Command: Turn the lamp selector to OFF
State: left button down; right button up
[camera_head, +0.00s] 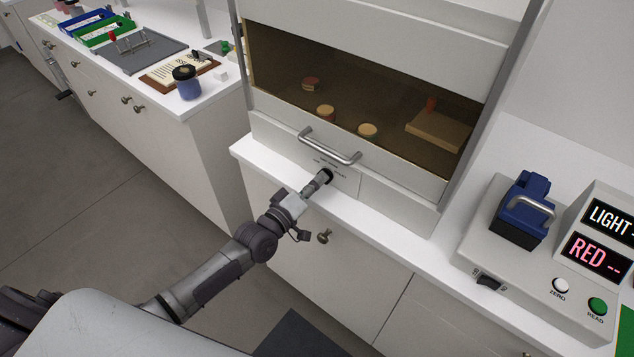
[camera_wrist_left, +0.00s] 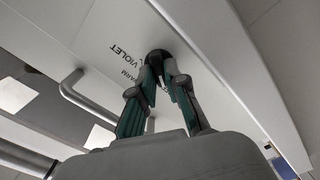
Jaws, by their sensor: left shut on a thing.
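The lamp selector is a small black round knob (camera_head: 328,175) on the pale front panel of the hood, below the metal handle. It also shows in the left wrist view (camera_wrist_left: 158,55), with the printed words VIOLET and WARM beside it. My left gripper (camera_head: 322,181) reaches it from the front. In the left wrist view its two fingers (camera_wrist_left: 165,75) close in on the knob and are shut on it. The knob's pointer is hidden, so its setting cannot be told. My right gripper is not in view.
The hood's metal bar handle (camera_head: 330,147) is just above the knob. A cabinet knob (camera_head: 323,237) is below the counter edge. A meter with a blue hinged head (camera_head: 524,208) stands at the right. Jars (camera_head: 326,112) sit behind the hood's tinted window.

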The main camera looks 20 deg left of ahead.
pick_arm(q)
jog(key=shift+f, duration=0.1)
dwell(0.3)
jog(key=c, duration=1.2)
grip_release()
jog(key=v, duration=1.2)
jog(key=s+a+f+m+g+y, duration=0.1)
jog(key=s+a+f+g, duration=0.15)
jog(key=f, duration=0.65)
jog(key=s+a+f+m+g+y, duration=0.15)
jog(key=s+f, duration=0.25)
jog(key=f, duration=0.6)
jog(key=s+a+f+m+g+y, duration=0.1)
jog(key=s+f+m+g+y, duration=0.15)
jog(key=f, duration=0.65)
jog(key=s+d+f+m+g, duration=0.1)
jog(key=s+f+m+g, duration=0.1)
jog(key=s+f, duration=0.4)
jog(key=s+d+f+m+g, duration=0.1)
jog(key=s+f+g, duration=0.3)
jog(key=s, duration=1)
jog(key=s+d+f+m+g+y, duration=0.1)
jog(key=s+f+m+g, duration=0.1)
jog(key=s+f, duration=0.6)
jog(key=shift+s+d+f+m+g+b, duration=0.1)
jog(key=shift+s+f+m+g+b, duration=0.1)
jog(key=shift+s+g, duration=0.3)
jog(key=shift+s+f+m+g+b, duration=0.15)
jog(key=shift+s+f+g, duration=0.1)
jog(key=shift+s, duration=0.35)
